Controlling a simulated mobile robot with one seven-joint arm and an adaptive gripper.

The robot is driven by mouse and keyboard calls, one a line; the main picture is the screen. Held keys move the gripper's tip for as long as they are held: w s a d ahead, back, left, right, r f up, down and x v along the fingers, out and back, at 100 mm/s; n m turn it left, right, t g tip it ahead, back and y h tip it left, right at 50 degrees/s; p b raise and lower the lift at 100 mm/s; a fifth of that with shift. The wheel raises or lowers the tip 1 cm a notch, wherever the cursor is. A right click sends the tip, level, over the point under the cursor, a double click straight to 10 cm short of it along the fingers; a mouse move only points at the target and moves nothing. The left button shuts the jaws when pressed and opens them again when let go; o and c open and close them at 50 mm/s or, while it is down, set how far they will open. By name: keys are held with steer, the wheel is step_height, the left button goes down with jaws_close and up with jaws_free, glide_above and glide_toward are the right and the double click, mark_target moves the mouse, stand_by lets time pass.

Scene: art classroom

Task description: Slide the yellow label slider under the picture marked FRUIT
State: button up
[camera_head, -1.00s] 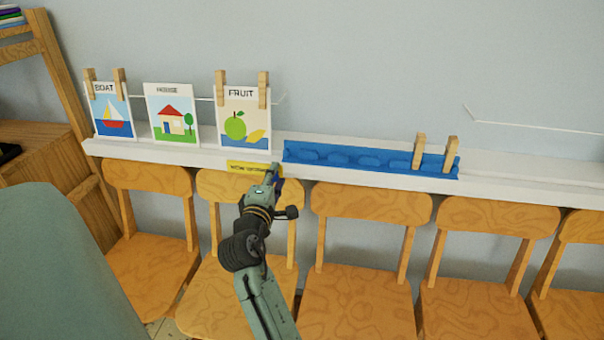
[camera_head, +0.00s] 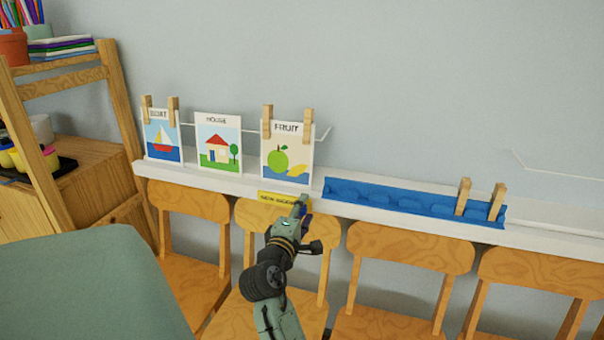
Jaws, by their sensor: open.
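The yellow label slider (camera_head: 275,199) sits on the front edge of the white ledge, below the picture marked FRUIT (camera_head: 287,160). Its right part is hidden by my gripper (camera_head: 302,207). That picture shows a green apple and a yellow fruit and has two wooden clothespins at its top. My gripper is at the right end of the slider; I cannot tell whether it touches. The fingers are small and partly hidden here, with the jaws open. The pictures marked HOUSE (camera_head: 218,143) and BOAT (camera_head: 162,136) stand to the left.
A blue tray (camera_head: 390,201) with two clothespins (camera_head: 479,199) lies on the white ledge (camera_head: 545,238) to the right. Wooden chairs (camera_head: 410,247) line up beneath the ledge. A green surface (camera_head: 85,290) fills the lower left, and a wooden shelf (camera_head: 75,75) stands at the left.

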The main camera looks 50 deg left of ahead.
steer(key=v, duration=1.2)
stand_by(0.3)
